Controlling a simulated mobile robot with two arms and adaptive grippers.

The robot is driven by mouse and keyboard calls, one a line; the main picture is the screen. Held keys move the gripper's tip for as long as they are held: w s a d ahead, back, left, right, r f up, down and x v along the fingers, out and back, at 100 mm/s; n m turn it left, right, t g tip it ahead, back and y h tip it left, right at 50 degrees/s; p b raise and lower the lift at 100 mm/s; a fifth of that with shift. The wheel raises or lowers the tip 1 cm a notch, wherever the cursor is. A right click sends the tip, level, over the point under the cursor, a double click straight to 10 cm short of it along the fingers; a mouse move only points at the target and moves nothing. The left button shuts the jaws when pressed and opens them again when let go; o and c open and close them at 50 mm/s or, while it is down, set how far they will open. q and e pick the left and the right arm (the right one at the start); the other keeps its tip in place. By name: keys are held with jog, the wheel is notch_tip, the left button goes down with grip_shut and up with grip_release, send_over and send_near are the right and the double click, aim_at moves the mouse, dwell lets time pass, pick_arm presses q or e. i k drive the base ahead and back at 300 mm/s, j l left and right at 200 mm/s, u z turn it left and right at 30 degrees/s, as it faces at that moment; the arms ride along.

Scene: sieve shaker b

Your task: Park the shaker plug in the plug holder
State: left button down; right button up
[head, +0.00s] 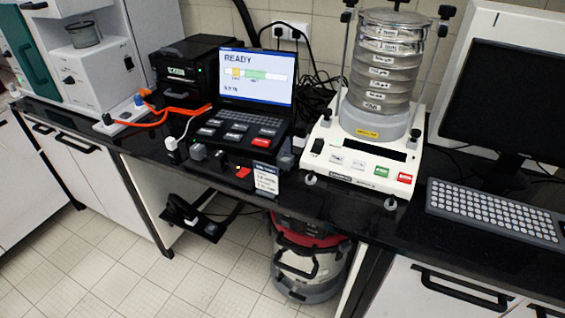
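The sieve shaker (345,158), a white base with a stack of metal sieves (381,72), stands right of the console. Neither of my grippers is in view.
A white power strip (128,118) with orange cords lies at the left. The console (240,127) displays READY. A label card (265,179) hangs at the counter edge. A keyboard (492,209) and monitor (510,105) are at right. Below are a red-topped vacuum (308,262) and a black pedal-like object (190,218).

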aim_at(301, 129)
jog(key=i+j+z, duration=0.3)
jog(key=i+j, duration=0.15)
jog(key=j, duration=0.15)
jog(key=i+j+z, duration=0.15)
jog(key=j, duration=0.15)
jog(key=i+j+z, duration=0.15)
jog(key=j, duration=0.2)
jog(key=i+j+z, duration=0.15)
jog(key=j, duration=0.2)
jog(key=i+j+z, duration=0.1)
jog(key=j, duration=0.3)
jog(key=i, duration=0.1)
